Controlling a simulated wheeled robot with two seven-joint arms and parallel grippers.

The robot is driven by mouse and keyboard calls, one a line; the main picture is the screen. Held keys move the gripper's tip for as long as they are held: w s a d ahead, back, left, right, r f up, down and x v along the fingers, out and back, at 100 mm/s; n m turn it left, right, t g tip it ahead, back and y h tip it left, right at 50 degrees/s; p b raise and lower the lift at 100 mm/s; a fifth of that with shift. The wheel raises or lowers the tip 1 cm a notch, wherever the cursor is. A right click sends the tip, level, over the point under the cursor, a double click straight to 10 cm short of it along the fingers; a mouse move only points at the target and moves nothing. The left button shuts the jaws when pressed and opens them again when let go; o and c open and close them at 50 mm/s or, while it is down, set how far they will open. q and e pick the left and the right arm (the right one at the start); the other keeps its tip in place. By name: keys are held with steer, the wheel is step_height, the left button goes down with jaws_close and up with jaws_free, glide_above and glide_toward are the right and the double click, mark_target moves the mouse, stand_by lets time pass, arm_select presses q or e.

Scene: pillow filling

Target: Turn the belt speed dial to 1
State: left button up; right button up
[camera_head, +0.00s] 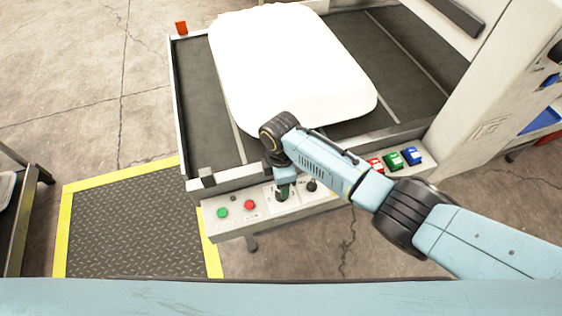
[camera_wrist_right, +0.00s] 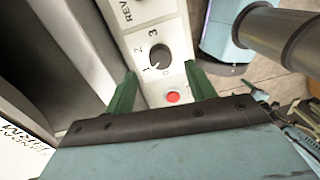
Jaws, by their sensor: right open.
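The belt speed dial (camera_wrist_right: 152,57) is a dark round knob on a white panel, with 0, 1, 2 and 3 printed around its edge. A small light mark on its rim lies near the 0 and 1; I cannot tell exactly which it points to. My right gripper (camera_wrist_right: 161,88) is open, its two green fingers spread on either side of the panel strip, with the dial ahead between their lines. They do not visibly touch it. In the head view my right gripper (camera_head: 284,190) points down over the panel and mostly hides the dial. My left gripper is out of view.
The control panel (camera_head: 237,225) also carries a green button (camera_head: 222,212), a red button (camera_head: 249,204) and another dark knob (camera_head: 312,186). Red, green and blue switches (camera_head: 393,159) sit farther right. A white pillow (camera_head: 290,60) lies on the conveyor belt (camera_head: 205,110) behind.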

step_height(320, 180, up, 9)
steer(key=p, duration=0.1)
steer(key=shift+w+f, duration=0.15)
steer(key=shift+w, duration=0.1)
steer(key=shift+a, duration=0.1)
